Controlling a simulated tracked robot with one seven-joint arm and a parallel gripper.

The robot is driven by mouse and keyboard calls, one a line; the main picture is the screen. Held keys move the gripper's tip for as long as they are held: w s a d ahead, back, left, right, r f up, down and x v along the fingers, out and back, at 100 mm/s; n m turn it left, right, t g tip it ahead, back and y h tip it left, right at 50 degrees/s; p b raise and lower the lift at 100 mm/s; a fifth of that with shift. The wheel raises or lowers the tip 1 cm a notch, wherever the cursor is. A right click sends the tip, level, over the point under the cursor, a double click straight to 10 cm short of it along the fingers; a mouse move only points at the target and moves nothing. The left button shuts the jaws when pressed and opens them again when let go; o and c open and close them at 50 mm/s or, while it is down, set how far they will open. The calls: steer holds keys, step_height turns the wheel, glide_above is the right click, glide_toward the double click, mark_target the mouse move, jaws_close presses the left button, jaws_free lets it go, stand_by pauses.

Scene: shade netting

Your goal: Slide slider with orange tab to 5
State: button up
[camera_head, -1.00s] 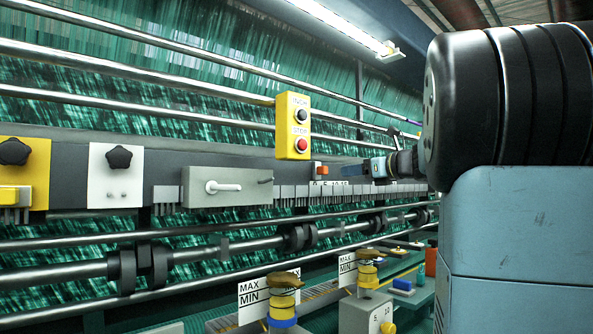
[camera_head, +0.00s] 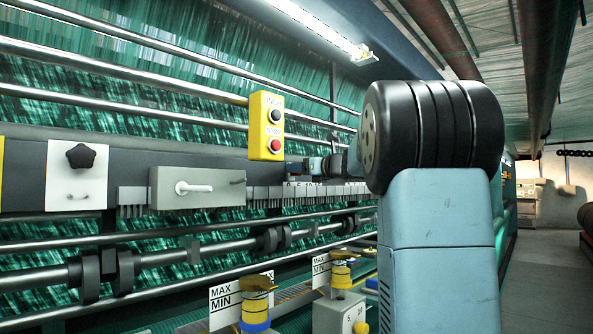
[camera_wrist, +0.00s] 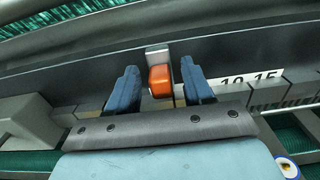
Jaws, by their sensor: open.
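The orange tab (camera_wrist: 160,80) shows in the wrist view on a grey slider piece (camera_wrist: 158,54) at the dark rail. My gripper (camera_wrist: 158,70) is open, with one blue finger on each side of the tab. Small gaps show on both sides, so the fingers do not look closed on it. The white number scale (camera_wrist: 250,78) reads 10 and 15 to the right of the right finger; its lower numbers are hidden by my gripper. In the head view my gripper (camera_head: 312,164) is at the rail just above the scale (camera_head: 300,184), and the tab is hidden.
A yellow INCH/STOP box (camera_head: 266,126) hangs just left of my gripper. A grey panel with a white handle (camera_head: 197,188) and a white plate with a black knob (camera_head: 78,174) are farther left. Metal rollers (camera_head: 190,232) run below. Yellow-topped posts (camera_head: 256,305) stand in front.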

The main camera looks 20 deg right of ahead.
steer(key=shift+w+a, duration=0.25)
steer(key=shift+w, duration=0.4)
jaws_close()
